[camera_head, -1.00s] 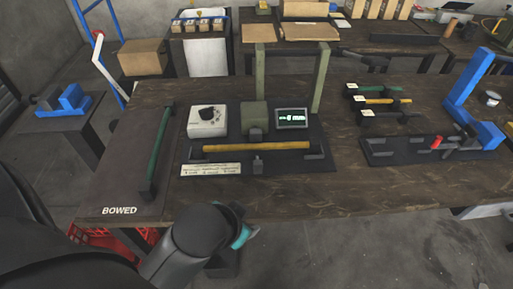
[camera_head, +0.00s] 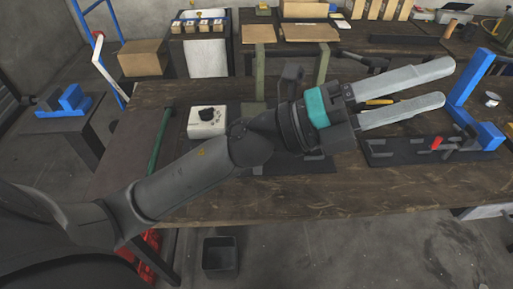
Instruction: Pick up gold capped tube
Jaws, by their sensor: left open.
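My left gripper (camera_head: 448,83) is open and empty. It reaches across the bench from the left, its two long pale fingers pointing right. Part of a gold-yellow tube (camera_head: 380,101) shows between the fingers, on the rack behind them. The fingers cover most of this tube and the rack's other tubes, so I cannot tell whether it is touched. The long gold-yellow bar on the central press fixture is hidden behind my left arm. My right gripper is not in view.
A white dial box (camera_head: 207,121) stands behind my arm. The bench's front strip (camera_head: 350,195) is clear. A black bin (camera_head: 220,258) sits on the floor.

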